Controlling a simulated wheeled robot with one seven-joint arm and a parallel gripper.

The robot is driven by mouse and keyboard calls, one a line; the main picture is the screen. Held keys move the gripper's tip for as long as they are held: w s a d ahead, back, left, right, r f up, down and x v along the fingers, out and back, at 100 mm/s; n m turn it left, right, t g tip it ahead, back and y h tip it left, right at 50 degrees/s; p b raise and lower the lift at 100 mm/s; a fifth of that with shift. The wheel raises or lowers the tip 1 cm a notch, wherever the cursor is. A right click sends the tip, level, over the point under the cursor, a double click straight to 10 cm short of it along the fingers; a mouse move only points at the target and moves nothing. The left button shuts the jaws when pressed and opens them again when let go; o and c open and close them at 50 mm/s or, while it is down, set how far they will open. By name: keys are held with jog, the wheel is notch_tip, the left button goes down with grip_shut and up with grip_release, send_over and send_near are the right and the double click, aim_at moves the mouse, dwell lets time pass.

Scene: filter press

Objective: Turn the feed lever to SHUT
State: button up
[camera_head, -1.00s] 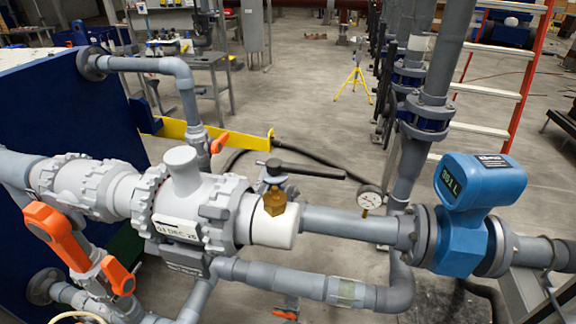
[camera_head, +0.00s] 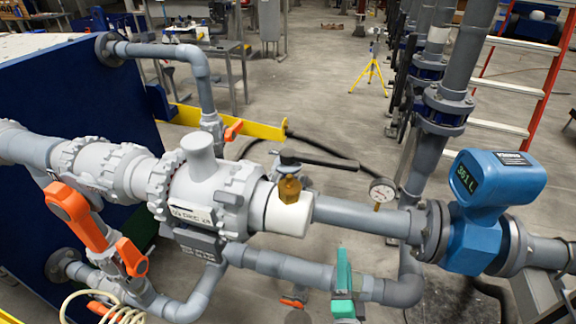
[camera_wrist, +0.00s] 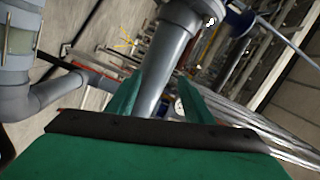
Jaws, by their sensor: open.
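Several levers show in the head view and I cannot read which is the feed lever. A black lever (camera_head: 325,161) points right above the main grey pipe, by a brass fitting (camera_head: 289,189). A large orange lever (camera_head: 78,216) and a smaller orange one (camera_head: 131,257) are at the left. A small orange handle (camera_head: 233,130) is on the upper pipe, another (camera_head: 293,302) under the lower pipe.
Grey pipes and a clamped white housing (camera_head: 205,190) fill the middle. A blue panel (camera_head: 60,130) stands at left. Open floor lies behind.

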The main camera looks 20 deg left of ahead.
jog(key=w+r+t+y, duration=0.1)
jog(key=w+r+y, duration=0.2)
jog(key=w+r, duration=0.5)
jog(key=y, duration=0.3)
send_near(348, 170)
jog(key=w, duration=0.2)
jog(key=x, duration=1)
jog(key=shift+s+a+r, duration=0.15)
jog(key=shift+s+a, duration=0.1)
jog(key=shift+a, duration=0.05)
jog(key=c, duration=0.9)
